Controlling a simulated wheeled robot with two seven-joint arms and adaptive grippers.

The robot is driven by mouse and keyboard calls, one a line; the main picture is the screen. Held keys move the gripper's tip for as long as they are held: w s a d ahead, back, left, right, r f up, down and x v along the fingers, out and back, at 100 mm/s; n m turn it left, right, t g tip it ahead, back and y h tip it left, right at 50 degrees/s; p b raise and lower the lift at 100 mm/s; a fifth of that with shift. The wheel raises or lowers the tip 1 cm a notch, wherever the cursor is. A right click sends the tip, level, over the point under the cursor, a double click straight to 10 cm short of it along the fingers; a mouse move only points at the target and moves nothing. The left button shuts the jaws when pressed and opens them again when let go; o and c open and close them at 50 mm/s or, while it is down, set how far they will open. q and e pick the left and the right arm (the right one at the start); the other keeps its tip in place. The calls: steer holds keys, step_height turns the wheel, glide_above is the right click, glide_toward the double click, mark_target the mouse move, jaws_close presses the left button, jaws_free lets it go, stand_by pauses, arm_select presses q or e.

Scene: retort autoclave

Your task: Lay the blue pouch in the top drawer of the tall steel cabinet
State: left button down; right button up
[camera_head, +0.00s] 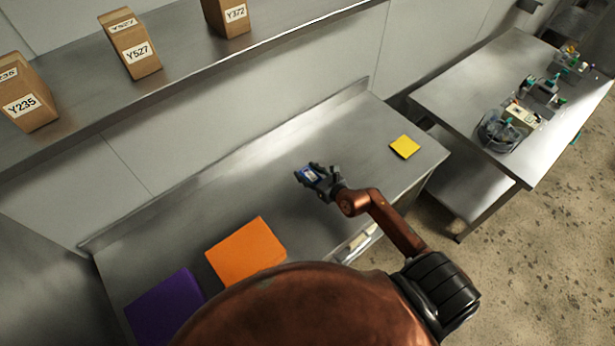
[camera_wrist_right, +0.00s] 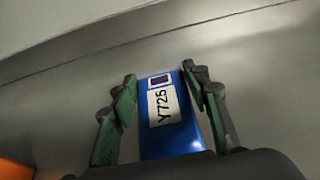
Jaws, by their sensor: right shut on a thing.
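The blue pouch (camera_head: 311,174) is in my right gripper (camera_head: 318,177), over the steel table. In the right wrist view the pouch (camera_wrist_right: 168,115) has a white label reading Y725 and a small dark square. The fingers of my right gripper (camera_wrist_right: 162,95) stand on either side of the pouch, shut on it. The gap between pouch and table is hard to judge. The tall steel cabinet and its top drawer cannot be made out in these views. My left gripper is not in view.
The steel table (camera_head: 330,220) carries an orange square (camera_head: 246,251), a purple square (camera_head: 166,306) and a yellow square (camera_head: 405,146). A shelf (camera_head: 190,75) above holds cardboard boxes (camera_head: 136,45). A second table (camera_head: 450,95) at the right holds several small items. Speckled floor shows at the right.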

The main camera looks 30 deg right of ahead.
mark_target(308, 175)
steer(key=shift+w+d+f, duration=0.3)
steer(key=shift+w+f, duration=0.1)
steer(key=shift+f, duration=0.15)
steer(key=shift+w+d+f, duration=0.25)
steer(key=shift+w+f, duration=0.1)
steer(key=shift+f, duration=0.15)
steer(key=shift+w+d+f+b, duration=0.1)
steer(key=shift+f+b, duration=0.55)
steer(key=shift+f, duration=1)
steer(key=shift+f, duration=0.15)
steer(key=o, duration=1.2)
